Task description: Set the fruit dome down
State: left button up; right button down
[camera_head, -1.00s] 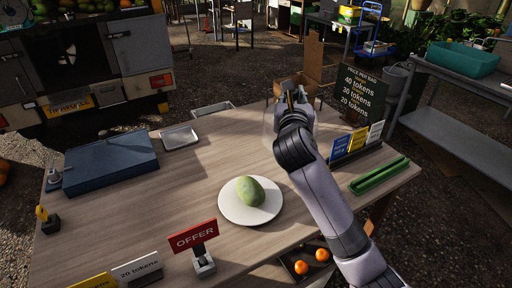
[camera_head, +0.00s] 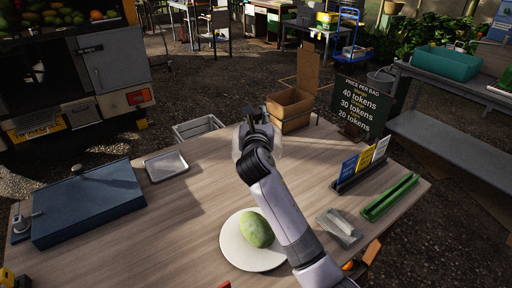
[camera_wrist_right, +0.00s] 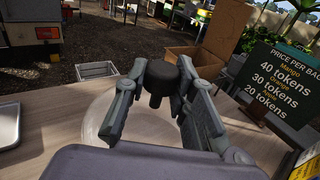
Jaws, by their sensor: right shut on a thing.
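The fruit dome is clear, with a black knob (camera_wrist_right: 163,78). My right gripper (camera_head: 257,115) is shut on the knob; its fingers stand on both sides of it in the right wrist view. The clear dome wall (camera_wrist_right: 130,120) shows faintly below the fingers, and my gripper hides much of it in the head view. The dome is over the back part of the table; I cannot tell whether its rim touches the wood. A green mango (camera_head: 257,230) lies uncovered on a white plate (camera_head: 235,248) nearer the front. My left gripper is not in view.
An open cardboard box (camera_head: 290,108) and a price board (camera_head: 360,108) stand behind and right. A card holder (camera_head: 362,165), clear bags (camera_head: 340,228) and a green tray (camera_head: 390,197) are on the right. A blue case (camera_head: 85,203) and metal tray (camera_head: 166,166) lie left.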

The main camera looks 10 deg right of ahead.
notch_tip(320, 180, down, 9)
jog(key=b, duration=0.1)
jog(key=shift+b, duration=0.4)
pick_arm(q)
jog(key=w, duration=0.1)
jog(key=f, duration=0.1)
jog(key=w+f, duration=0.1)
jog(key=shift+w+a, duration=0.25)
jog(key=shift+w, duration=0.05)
pick_arm(e)
jog(key=c, duration=1.3)
grip_release()
jog(key=shift+f, duration=0.1)
jog(key=shift+c, duration=0.2)
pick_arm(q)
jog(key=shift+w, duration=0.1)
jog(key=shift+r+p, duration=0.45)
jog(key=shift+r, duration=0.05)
pick_arm(e)
jog(key=v, duration=1.2)
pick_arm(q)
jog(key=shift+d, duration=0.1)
pick_arm(e)
jog(key=shift+s+d, duration=0.1)
